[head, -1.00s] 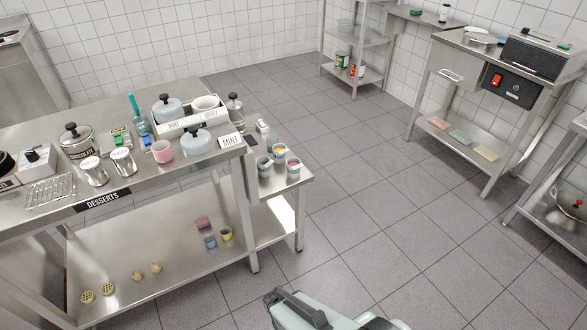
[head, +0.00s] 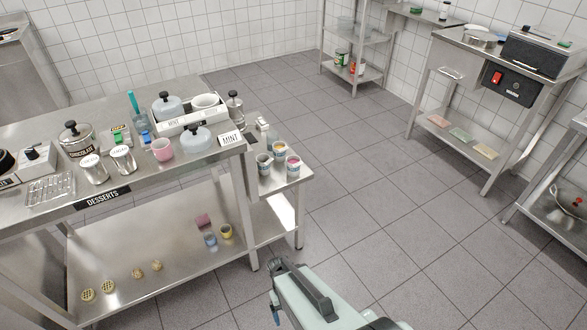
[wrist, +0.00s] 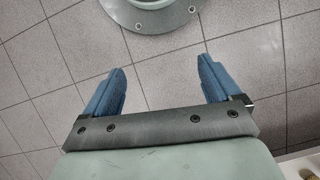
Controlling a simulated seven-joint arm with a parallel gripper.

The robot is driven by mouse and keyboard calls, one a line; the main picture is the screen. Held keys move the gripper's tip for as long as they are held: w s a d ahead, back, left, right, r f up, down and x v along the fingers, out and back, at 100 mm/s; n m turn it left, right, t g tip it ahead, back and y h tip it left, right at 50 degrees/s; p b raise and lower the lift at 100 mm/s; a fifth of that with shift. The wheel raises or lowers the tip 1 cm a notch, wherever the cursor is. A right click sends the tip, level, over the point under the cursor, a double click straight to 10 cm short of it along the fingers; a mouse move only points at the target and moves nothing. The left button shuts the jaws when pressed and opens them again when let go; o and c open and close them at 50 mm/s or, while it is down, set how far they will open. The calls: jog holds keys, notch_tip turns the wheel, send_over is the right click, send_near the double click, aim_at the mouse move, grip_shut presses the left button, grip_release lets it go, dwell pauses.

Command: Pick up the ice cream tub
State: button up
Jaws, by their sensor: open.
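Several small printed tubs stand together on the low side shelf at the right end of the dessert table in the head view: a grey-white one at the left (head: 265,164), one with a yellow-and-blue top behind (head: 280,149), and one with a pink top at the right (head: 293,164). I cannot read their labels, so I cannot tell which is the ice cream tub. My gripper (wrist: 162,84) is open and empty, its two blue fingers wide apart above floor tiles. In the head view my arm is at the bottom, in front of the shelf and apart from the tubs.
The steel dessert table (head: 185,170) holds a chocolate pot (head: 76,143), a pink cup (head: 162,150), a white caddy (head: 190,124) and a MINT sign (head: 231,139). Its lower shelf (head: 150,270) holds a yellow cup (head: 226,231). The floor (head: 380,200) to the right is clear.

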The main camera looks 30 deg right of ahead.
jog(key=w+d+r+m+t, duration=0.1)
jog(key=w+d+r+t, duration=0.1)
jog(key=w+d+r, duration=0.6)
jog(key=w+d+r+t, duration=0.1)
jog(key=w+d+r, duration=0.15)
jog(key=w, duration=0.95)
jog(key=w+d+r+m+t, duration=0.1)
jog(key=w+d+r+t, duration=0.1)
jog(key=w+d+r, duration=0.55)
jog(key=w+d+r+m+t+h, duration=0.1)
jog(key=w+d+r+m, duration=0.25)
jog(key=w+r, duration=0.55)
jog(key=w+d+r+m+t+h, duration=0.1)
jog(key=w+d+r+m, duration=0.3)
jog(key=w+r, duration=0.45)
jog(key=m+g+y, duration=0.1)
jog(key=m+g, duration=0.1)
jog(key=m, duration=1.8)
send_over(294, 163)
jog(key=f, duration=0.6)
jog(key=shift+w+a, duration=0.25)
jog(key=shift+s+d+f, duration=0.1)
jog(key=shift+s+f, duration=0.05)
jog(key=shift+f, duration=1.2)
jog(key=shift+s+d+f, duration=0.1)
jog(key=shift+f, duration=1.25)
jog(key=c, duration=1.5)
jog(key=shift+c, duration=0.2)
